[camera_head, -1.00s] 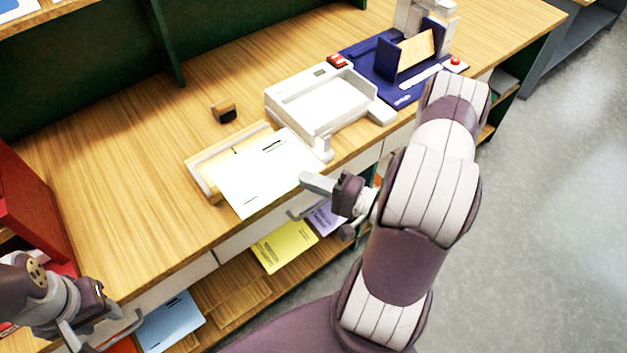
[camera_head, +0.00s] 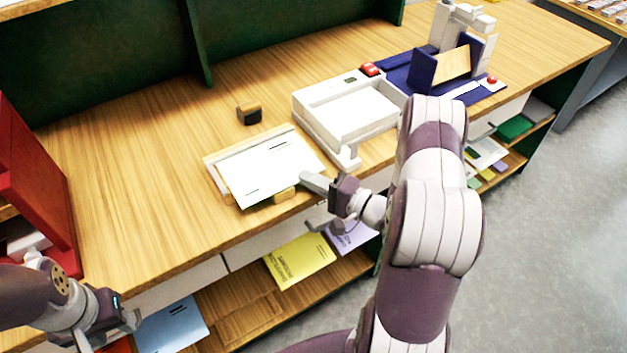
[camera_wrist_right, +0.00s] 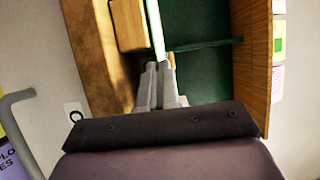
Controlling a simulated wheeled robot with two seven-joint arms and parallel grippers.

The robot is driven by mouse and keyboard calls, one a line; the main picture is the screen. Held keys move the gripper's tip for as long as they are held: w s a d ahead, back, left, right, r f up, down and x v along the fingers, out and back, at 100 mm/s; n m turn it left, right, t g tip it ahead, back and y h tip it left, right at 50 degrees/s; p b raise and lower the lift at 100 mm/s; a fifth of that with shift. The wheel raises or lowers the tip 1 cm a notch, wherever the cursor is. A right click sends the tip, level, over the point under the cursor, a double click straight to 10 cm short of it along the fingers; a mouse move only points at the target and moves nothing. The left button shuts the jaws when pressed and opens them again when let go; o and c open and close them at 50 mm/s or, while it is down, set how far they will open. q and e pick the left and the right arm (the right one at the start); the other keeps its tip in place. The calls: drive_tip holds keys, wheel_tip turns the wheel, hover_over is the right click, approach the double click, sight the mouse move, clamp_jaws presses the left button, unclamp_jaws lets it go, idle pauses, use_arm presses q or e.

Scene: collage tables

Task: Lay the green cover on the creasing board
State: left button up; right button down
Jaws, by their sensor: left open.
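The cover (camera_head: 268,163) is a pale, almost white sheet with dark print marks. It lies over the creasing board (camera_head: 220,173) in the head view, hiding most of it. The board's wooden front part (camera_head: 284,194) shows under the cover's near edge. My right gripper (camera_head: 306,181) is at the cover's right near corner. In the right wrist view its fingers (camera_wrist_right: 157,68) are closed together on the cover's thin pale-green edge (camera_wrist_right: 154,30). I cannot tell how flat the cover rests. My left gripper (camera_head: 132,318) is open and empty at the lower left, away from the board.
A white tray-like machine (camera_head: 345,115) stands right of the board. Beyond it is a blue fixture (camera_head: 420,75). A small wood-and-black block (camera_head: 249,113) lies behind the board. A red cabinet (camera_head: 30,175) stands at left. Yellow (camera_head: 299,260) and blue (camera_head: 172,325) sheets lie on the shelf below.

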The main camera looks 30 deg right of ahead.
drive_tip(key=c, duration=1.7)
unclamp_jaws()
drive_tip(key=o, duration=0.4)
drive_tip(key=b+v, duration=0.1)
drive_tip(key=v, duration=1.1)
drive_tip(key=shift+s+d, duration=0.15)
drive_tip(key=shift+s, duration=0.2)
